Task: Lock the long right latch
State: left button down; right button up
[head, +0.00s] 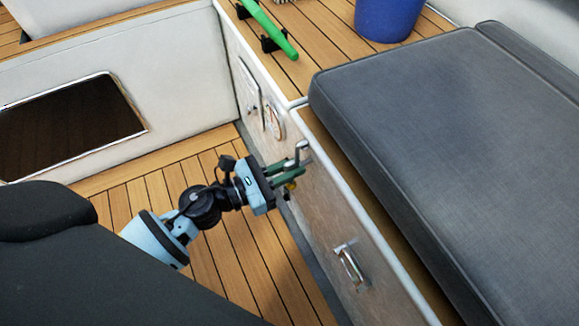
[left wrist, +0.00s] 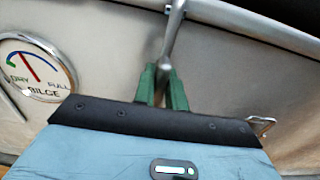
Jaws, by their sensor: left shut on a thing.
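A metal latch lever (head: 302,150) sits high on the bench's front panel, below the cushion's edge. My left gripper (head: 291,173) is shut on this lever, with its green fingers against the panel. In the left wrist view the lever (left wrist: 174,40) rises from between the green fingers (left wrist: 162,85) towards the panel's top edge. The fingers hide its lower part. A second metal latch (head: 351,265) is on the same panel, nearer and to the right; it also shows in the left wrist view (left wrist: 263,124). My right gripper is not in view.
A round gauge marked BILGE (left wrist: 35,68) is left of the gripper. A grey cushion (head: 450,130) lies on the bench. A green winch handle (head: 268,30) and blue bucket (head: 388,18) are at the back. The teak floor (head: 245,255) beside the panel is clear.

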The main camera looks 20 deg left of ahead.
pick_arm(q)
jog(key=c, duration=1.5)
grip_release()
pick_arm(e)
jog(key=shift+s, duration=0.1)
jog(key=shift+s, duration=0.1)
pick_arm(q)
jog(key=shift+s, duration=0.1)
jog(key=shift+s+a, duration=0.2)
jog(key=v, duration=0.7)
jog(key=shift+a, duration=0.1)
